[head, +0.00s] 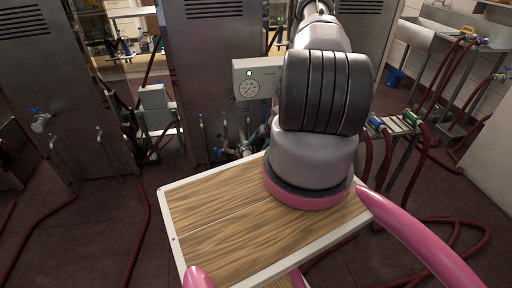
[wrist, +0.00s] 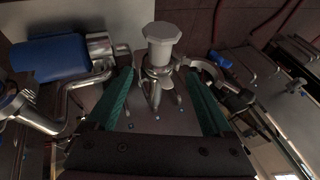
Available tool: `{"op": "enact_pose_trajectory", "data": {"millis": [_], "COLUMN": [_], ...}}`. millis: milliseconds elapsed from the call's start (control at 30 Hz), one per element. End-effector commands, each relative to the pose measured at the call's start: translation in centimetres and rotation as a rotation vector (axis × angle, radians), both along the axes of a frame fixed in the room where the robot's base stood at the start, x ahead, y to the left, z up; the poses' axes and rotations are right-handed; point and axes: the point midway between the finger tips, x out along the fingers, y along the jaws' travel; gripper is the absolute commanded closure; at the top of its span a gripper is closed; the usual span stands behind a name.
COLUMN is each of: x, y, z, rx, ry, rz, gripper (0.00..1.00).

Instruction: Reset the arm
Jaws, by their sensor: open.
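My gripper (wrist: 159,78) shows in the wrist view, with its two green fingers spread apart. A pale octagonal knob (wrist: 163,45) on a metal fitting shows between and beyond the fingertips. I cannot tell how far it is from them. Nothing is visibly held between the fingers. In the head view my arm (head: 325,95) reaches away from me toward the metal cabinets, and the gripper itself is hidden behind it or out of frame.
A blue cylinder (wrist: 50,60) and metal pipework lie left of the fingers. In the head view, a gauge box (head: 250,80) stands beside my arm. Blue (head: 376,122) and green (head: 410,118) nozzles are at right. A red hose (head: 142,230) trails over the floor.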

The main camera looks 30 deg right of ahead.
Motion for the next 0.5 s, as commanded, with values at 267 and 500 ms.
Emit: {"op": "enact_pose_trajectory", "data": {"millis": [267, 500], "x": [0.0, 1.3], "y": [0.0, -1.0], "z": [0.0, 2.4], "rx": [0.000, -0.039], "ry": [0.000, 0.001], "rz": [0.000, 0.005], "gripper": [0.15, 0.15]}}
